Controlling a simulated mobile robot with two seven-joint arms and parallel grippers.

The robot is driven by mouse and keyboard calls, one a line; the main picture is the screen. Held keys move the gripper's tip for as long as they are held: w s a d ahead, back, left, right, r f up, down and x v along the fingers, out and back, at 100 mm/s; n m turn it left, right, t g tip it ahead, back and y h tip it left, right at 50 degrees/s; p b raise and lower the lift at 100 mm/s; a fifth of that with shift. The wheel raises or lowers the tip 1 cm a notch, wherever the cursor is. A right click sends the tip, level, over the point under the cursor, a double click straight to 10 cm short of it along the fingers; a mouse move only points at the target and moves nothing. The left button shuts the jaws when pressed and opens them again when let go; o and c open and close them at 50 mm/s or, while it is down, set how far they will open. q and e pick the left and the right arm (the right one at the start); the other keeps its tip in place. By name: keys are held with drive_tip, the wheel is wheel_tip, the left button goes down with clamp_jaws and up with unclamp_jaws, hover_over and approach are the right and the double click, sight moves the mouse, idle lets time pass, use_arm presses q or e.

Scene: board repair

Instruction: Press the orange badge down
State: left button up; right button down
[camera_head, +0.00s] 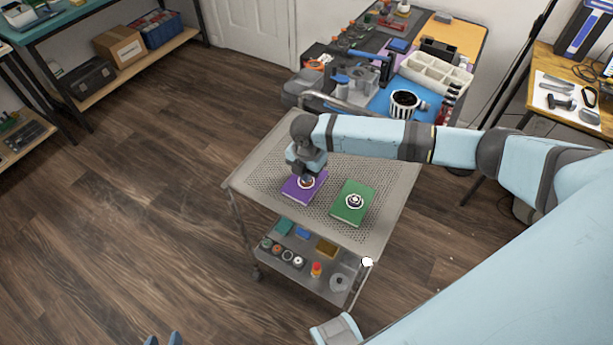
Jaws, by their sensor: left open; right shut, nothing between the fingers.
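A purple board (299,194) and a green board (343,213) lie side by side on the perforated top of a grey metal cart (262,163). A small round badge (306,182) with a pale ring and a reddish-orange tint sits on the purple board, partly hidden by my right gripper. My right gripper (306,178) is shut and points down at this badge; whether it touches it I cannot tell. A second round badge (354,201) with a white ring and dark centre is on the green board. My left gripper (163,340) is open and empty at the bottom edge, away from the cart.
The cart's lower shelf holds several small boxes and round containers (288,256). Behind the cart stands a bench with a blue mat (381,104), a white divided tray (436,73) and a striped cup (404,103). The wooden floor left of the cart is clear.

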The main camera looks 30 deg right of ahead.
drive_tip(key=shift+f, duration=0.1)
idle(0.3)
drive_tip(key=shift+r+p, duration=0.8)
drive_tip(key=shift+p, duration=0.1)
wheel_tip(320, 180, up, 5)
drive_tip(key=p, duration=0.5)
drive_tip(key=shift+f, duration=0.1)
drive_tip(key=shift+r+p, duration=0.75)
drive_tip(key=shift+r, duration=0.05)
drive_tip(key=shift+a, duration=0.1)
